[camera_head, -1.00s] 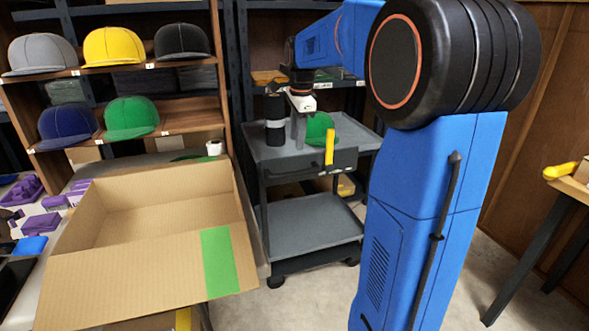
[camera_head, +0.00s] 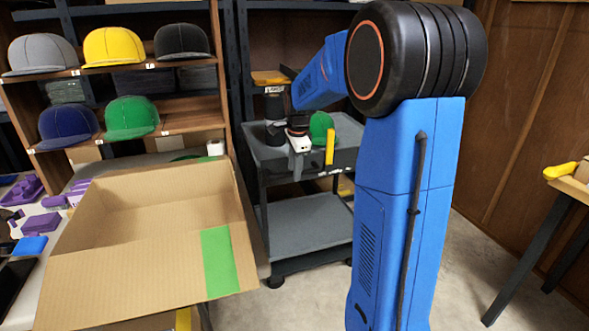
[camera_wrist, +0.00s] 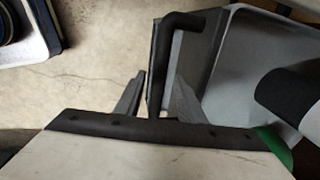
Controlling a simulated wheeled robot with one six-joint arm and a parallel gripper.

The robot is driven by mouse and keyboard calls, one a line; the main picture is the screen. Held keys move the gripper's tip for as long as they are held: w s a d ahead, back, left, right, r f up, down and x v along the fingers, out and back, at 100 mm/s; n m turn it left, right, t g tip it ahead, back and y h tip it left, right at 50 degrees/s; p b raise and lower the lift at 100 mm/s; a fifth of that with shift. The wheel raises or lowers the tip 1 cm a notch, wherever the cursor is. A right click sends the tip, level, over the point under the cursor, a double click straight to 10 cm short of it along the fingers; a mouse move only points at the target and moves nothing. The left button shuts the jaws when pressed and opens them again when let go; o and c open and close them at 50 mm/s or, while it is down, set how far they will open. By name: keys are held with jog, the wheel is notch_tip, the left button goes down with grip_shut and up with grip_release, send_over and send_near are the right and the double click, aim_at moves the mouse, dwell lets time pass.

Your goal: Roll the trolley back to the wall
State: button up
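The trolley (camera_head: 300,226) is a grey two-shelf cart on black castors, standing in front of the dark shelving. Its top tray (camera_wrist: 245,60) also shows in the wrist view. A black handle bar (camera_wrist: 161,70) runs along the trolley's near side in the wrist view. My gripper (camera_head: 297,165) is at the trolley's near edge in the head view and hides part of it. In the wrist view my gripper (camera_wrist: 157,100) is open, with a finger on each side of the handle bar and gaps showing; I cannot tell whether either finger touches it.
A green cap (camera_head: 319,126), a yellow upright piece (camera_head: 330,148) and a black cylinder (camera_head: 275,106) are on or at the trolley. An open cardboard box (camera_head: 130,265) stands close to its left. A wooden-topped table (camera_head: 572,186) is far right. Concrete floor (camera_head: 470,265) lies clear between.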

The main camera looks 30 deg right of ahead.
grip_shut()
